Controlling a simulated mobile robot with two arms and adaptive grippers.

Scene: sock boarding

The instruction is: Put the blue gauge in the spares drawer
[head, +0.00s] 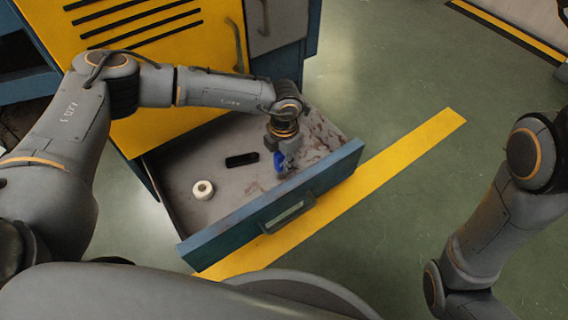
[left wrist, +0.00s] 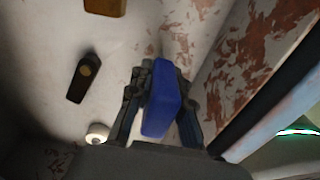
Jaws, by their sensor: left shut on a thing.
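The blue gauge (head: 279,163) is between the fingers of my left gripper (head: 283,168), which is shut on it. In the left wrist view the gauge (left wrist: 160,100) stands out as a blue block with a dark finger on each side. The gripper points down inside the open drawer (head: 315,178), near its front panel and right side. I cannot tell if the gauge touches the drawer floor. My right arm is at the right of the head view, and its gripper is out of frame.
In the drawer lie a white roll (head: 203,190) and a black oblong item (head: 242,160). An ochre thing (left wrist: 105,5) shows at the top of the wrist view. The yellow cabinet (head: 160,125) stands behind. Green floor with a yellow stripe (head: 405,144) is clear at right.

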